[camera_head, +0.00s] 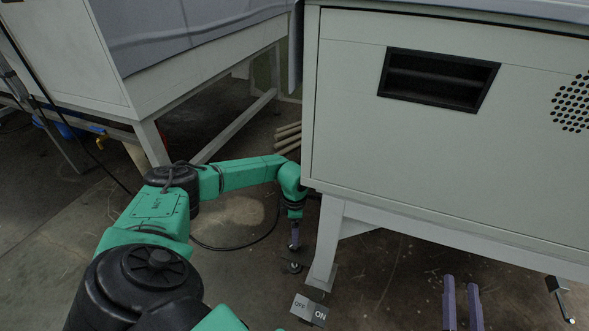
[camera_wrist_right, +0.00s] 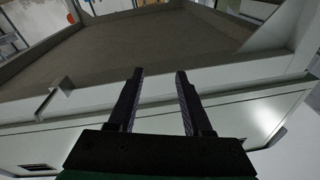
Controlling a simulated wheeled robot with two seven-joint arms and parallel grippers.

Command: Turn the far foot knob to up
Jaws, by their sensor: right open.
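The white cabinet (camera_head: 430,150) stands on white legs, and the near-left leg (camera_head: 325,240) reaches the floor. A small dark round foot-like part (camera_head: 291,266) lies on the floor left of this leg; I cannot tell whether it is the far foot knob. My left gripper (camera_head: 295,236) points down just above that part; its jaws show edge-on, and contact is unclear. My right gripper (camera_head: 462,305) shows two parted purple fingers below the cabinet's lower edge. In the right wrist view the same fingers (camera_wrist_right: 160,85) are open with nothing between them, before a pale frame edge (camera_wrist_right: 230,84).
A grey OFF/ON block (camera_head: 309,310) sits near the leg's foot. A dark bracket with a lever (camera_head: 558,286) is at the lower right. Another white bench (camera_head: 190,75) stands at the left. A black cable (camera_head: 235,247) lies on the floor.

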